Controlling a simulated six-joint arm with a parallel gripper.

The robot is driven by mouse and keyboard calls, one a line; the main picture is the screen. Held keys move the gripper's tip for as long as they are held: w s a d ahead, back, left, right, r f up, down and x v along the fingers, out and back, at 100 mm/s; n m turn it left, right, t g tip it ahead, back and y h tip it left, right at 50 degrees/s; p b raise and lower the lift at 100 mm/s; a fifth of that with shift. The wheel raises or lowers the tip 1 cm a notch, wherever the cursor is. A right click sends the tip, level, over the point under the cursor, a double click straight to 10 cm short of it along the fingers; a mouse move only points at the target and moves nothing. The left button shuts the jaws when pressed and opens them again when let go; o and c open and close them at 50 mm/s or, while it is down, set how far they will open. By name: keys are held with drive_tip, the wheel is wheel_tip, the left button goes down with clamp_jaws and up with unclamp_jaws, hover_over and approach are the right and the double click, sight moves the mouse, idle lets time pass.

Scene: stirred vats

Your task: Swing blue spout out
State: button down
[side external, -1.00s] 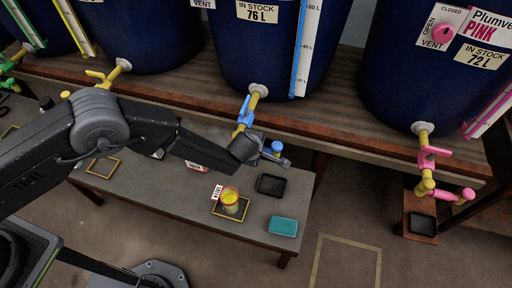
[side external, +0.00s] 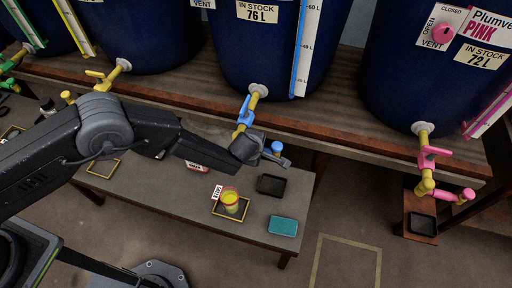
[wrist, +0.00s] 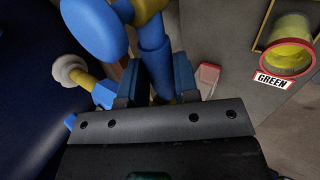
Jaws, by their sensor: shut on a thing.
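The blue vat (side external: 262,45) stands on the wooden shelf with a blue-handled valve (side external: 244,110) on a yellow pipe. Its blue spout (side external: 277,147) sticks out just right of my gripper (side external: 262,150). In the wrist view the blue spout (wrist: 156,55) runs down between the two fingers of my gripper (wrist: 153,90), which are shut on it. A rounded blue part (wrist: 93,28) shows beside it, near the camera. My gripper hides part of the spout and its joint in the side view.
Below, a low bench holds a cup of yellow liquid (side external: 230,201) in a yellow-edged tray; its label reads GREEN in the wrist view (wrist: 273,80). A black tray (side external: 271,185) and a teal block (side external: 283,227) lie nearby. A pink spout (side external: 457,196) hangs at right.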

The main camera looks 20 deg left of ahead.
idle(0.3)
drive_tip(key=m, duration=0.1)
drive_tip(key=s+m+h, duration=0.1)
drive_tip(key=m+h, duration=0.1)
drive_tip(key=m, duration=0.1)
drive_tip(key=shift+s+a+r, duration=0.15)
drive_tip(key=shift+s+a, duration=0.15)
drive_tip(key=shift+s, duration=0.05)
drive_tip(key=shift+s+m+g+h, duration=0.15)
drive_tip(key=shift+m+g+h, duration=0.15)
idle(0.3)
drive_tip(key=c, duration=0.9)
unclamp_jaws()
drive_tip(key=shift+s+a, duration=0.1)
drive_tip(key=shift+o, duration=0.2)
drive_tip(key=v, duration=1.3)
drive_tip(key=shift+s+r, duration=0.25)
